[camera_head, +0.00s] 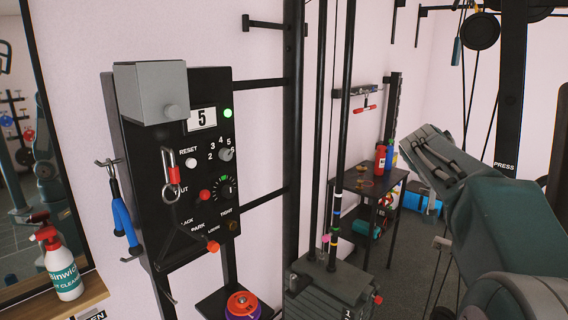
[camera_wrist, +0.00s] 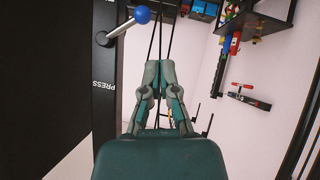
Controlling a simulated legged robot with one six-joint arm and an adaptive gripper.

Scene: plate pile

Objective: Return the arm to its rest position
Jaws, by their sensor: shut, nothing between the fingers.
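My gripper (camera_wrist: 159,68) shows in the middle of the wrist view, with its two green fingers drawn together and nothing between them. It points away from the camera, with dark vertical cables beyond the fingertips. In the head view my green arm comes in from the lower right and reaches up and left, ending in front of the rack with the shelf. The fingertips are hard to make out there. The arm stands well to the right of the black control panel (camera_head: 142,225) and is apart from it.
A weight stack (camera_head: 330,297) with upright rods stands between panel and arm. A spray bottle (camera_head: 63,265) is on a wooden ledge at left. A small shelf table (camera_head: 352,181) holds bottles behind. In the wrist view a blue-knobbed lever (camera_wrist: 122,27) is left of my gripper.

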